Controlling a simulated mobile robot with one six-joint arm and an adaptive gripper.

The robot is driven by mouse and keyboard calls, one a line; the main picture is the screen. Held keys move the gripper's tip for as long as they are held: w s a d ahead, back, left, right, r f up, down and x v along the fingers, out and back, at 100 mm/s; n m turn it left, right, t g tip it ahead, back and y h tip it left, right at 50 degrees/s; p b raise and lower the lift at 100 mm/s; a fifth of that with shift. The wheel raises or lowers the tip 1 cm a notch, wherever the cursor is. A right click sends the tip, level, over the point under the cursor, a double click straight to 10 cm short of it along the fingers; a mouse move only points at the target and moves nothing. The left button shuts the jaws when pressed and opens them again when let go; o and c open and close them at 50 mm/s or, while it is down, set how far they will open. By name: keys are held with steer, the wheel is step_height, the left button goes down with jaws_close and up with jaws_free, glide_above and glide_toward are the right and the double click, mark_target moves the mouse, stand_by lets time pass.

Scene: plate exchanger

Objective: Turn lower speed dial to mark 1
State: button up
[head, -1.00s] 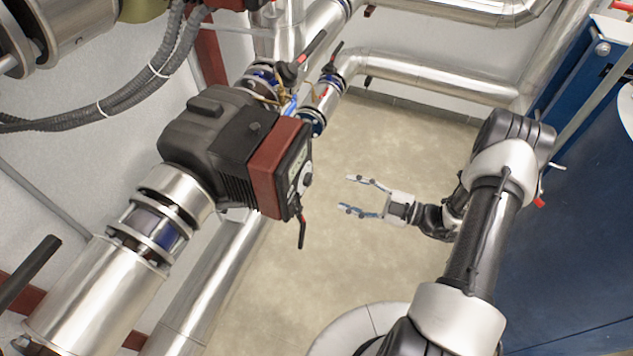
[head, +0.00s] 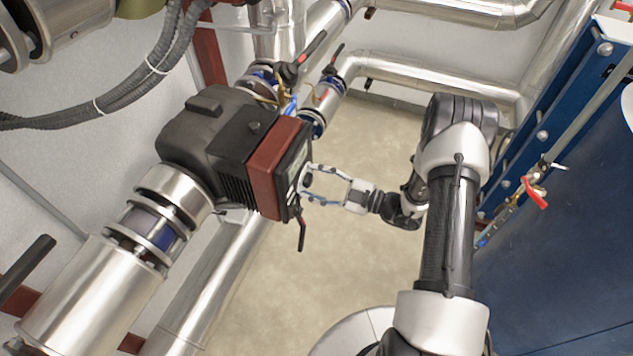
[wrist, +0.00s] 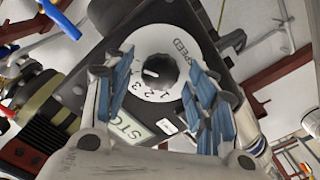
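The speed dial (wrist: 160,70) shows in the wrist view as a black knob on a white round scale with digits and the word SPEED. A light mark on the knob points roughly left in that view; its exact setting is hard to read. The dial is on the front of the black and red pump control box (head: 270,165). My gripper (head: 304,184) is open at that front, with one finger on each side of the dial. Gaps show between the fingers and the knob in the wrist view. Depth to the knob is hard to tell.
A black-and-red lever (head: 301,234) hangs just below the box front. Silver pipes (head: 430,80) run behind, and a blue panel (head: 570,240) stands at the right. Open floor (head: 370,140) lies between.

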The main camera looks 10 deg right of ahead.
steer(key=c, duration=0.9)
steer(key=shift+c, duration=0.2)
steer(key=shift+n, duration=0.3)
steer(key=n, duration=0.9)
steer(key=shift+f+n, duration=0.1)
steer(key=shift+n, duration=0.3)
steer(key=n, duration=0.3)
steer(key=shift+n, duration=0.3)
steer(key=n, duration=0.3)
steer(key=shift+n+b, duration=0.3)
steer(key=shift+b, duration=0.1)
steer(key=n+b, duration=0.1)
steer(key=n, duration=0.5)
steer(key=shift+n+b, duration=0.3)
